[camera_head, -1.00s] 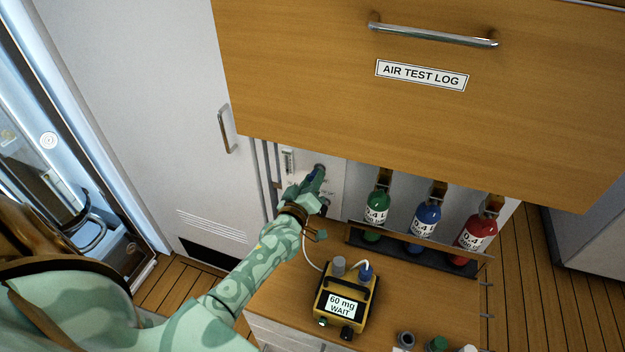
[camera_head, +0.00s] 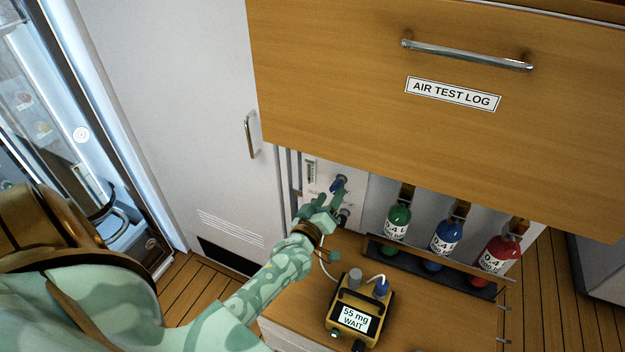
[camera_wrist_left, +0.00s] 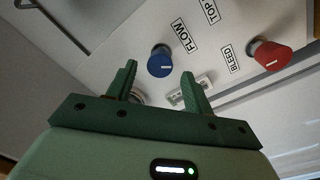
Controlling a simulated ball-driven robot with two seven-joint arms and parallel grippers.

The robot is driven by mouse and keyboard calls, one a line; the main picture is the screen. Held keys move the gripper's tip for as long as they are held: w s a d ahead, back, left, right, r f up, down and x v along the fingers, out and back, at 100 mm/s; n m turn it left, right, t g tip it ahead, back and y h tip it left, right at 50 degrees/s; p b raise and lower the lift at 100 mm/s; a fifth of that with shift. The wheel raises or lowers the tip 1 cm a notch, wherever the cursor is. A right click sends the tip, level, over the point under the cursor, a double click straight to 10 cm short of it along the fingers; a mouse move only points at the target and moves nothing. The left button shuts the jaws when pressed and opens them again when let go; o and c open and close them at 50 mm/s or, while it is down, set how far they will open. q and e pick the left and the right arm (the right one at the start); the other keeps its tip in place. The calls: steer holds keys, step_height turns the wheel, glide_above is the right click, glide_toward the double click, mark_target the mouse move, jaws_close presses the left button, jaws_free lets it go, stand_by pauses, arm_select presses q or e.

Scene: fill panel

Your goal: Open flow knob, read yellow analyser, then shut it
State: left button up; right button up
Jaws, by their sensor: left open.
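The blue flow knob (camera_wrist_left: 160,62) sits on a pale panel beside a FLOW label in the left wrist view. It also shows in the head view (camera_head: 338,185). My left gripper (camera_wrist_left: 158,80) is open, its two green fingers pointing at the panel, with the knob just beyond the fingertips and apart from them. In the head view my left gripper (camera_head: 328,203) is just below the knob. The yellow analyser (camera_head: 360,314) stands on the wooden counter, its screen reading "55 mg WAIT". My right gripper is not in view.
A red knob (camera_wrist_left: 272,55) by a BLEED label is on the same panel. Green (camera_head: 397,222), blue (camera_head: 446,237) and red (camera_head: 497,254) bottles stand in a rack right of the panel. A wooden drawer (camera_head: 430,130) labelled AIR TEST LOG overhangs above.

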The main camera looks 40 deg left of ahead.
arm_select(q)
steer(key=s+d, duration=0.2)
steer(key=s, duration=1.1)
steer(key=shift+d+f, duration=0.15)
steer(key=shift+d, duration=0.1)
steer(key=shift+s, duration=0.1)
stand_by(1.6)
